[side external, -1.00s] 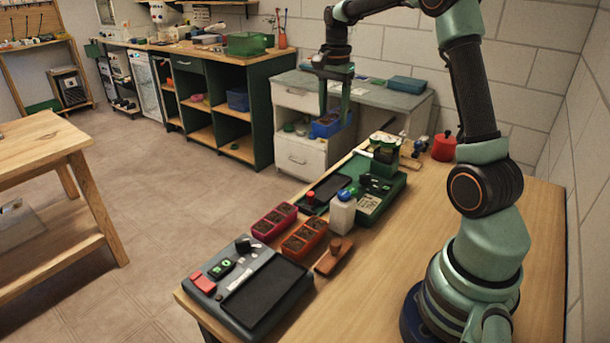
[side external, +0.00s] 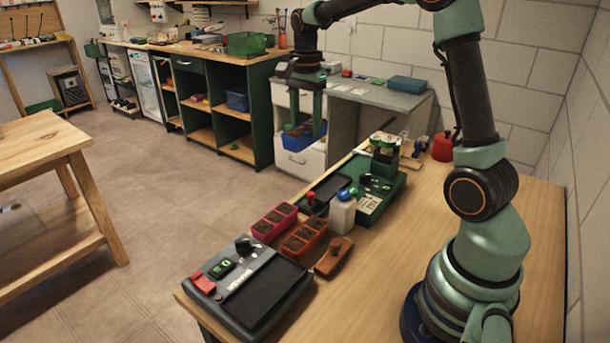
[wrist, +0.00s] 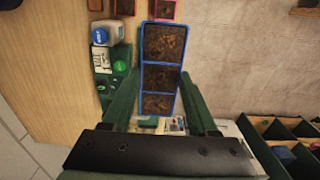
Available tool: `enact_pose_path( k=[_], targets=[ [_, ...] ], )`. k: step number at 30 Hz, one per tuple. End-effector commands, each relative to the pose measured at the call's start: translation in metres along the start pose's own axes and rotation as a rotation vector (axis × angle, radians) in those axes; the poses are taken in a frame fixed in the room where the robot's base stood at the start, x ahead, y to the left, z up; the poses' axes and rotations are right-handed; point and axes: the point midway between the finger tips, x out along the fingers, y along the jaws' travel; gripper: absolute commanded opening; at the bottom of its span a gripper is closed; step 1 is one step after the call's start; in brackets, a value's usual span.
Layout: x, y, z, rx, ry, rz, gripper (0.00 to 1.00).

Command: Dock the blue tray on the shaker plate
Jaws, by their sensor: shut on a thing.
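The blue tray (side external: 296,138), with soil in three compartments, hangs in my gripper (side external: 305,125) in the air, left of the bench's far end in the side view. In the wrist view the tray (wrist: 163,75) lies lengthwise between the two green fingers of my gripper (wrist: 158,82), which are shut on it. A dark grey machine (side external: 238,292) with a flat black plate (side external: 268,290), a red button and a green-lit panel stands at the near end of the bench. It looks like the shaker; its plate is bare. It is not in the wrist view.
A white bottle (side external: 342,213) with a blue cap stands by a green machine (side external: 385,195) and a dark panel (side external: 329,190). The bench's right side is clear.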

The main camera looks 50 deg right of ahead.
Motion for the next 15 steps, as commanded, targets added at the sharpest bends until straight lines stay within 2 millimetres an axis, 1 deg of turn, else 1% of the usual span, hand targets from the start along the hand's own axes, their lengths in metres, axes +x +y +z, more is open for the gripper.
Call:
enact_pose_path(
  k=[1,2,3,5,6,8,9,11,12,15],
  targets=[
    [0.005,-0.001,0.027,-0.012,0.0,0.002,0.0],
    [0.009,-0.001,0.04,-0.012,0.0,0.001,0.0],
    [0.013,0.001,0.057,-0.012,0.0,0.002,0.0],
    [0.019,0.004,0.083,-0.012,0.0,0.001,0.0],
    [0.024,0.007,0.101,-0.012,0.0,0.001,0.0],
    [0.031,0.013,0.126,-0.013,0.0,0.001,0.0],
    [0.035,0.018,0.143,-0.013,0.0,0.002,0.0],
    [0.042,0.028,0.167,-0.013,0.0,0.002,0.0],
    [0.047,0.036,0.182,-0.013,0.0,0.002,0.0],
    [0.058,0.056,0.217,-0.013,0.0,0.0,0.0]
  ],
)
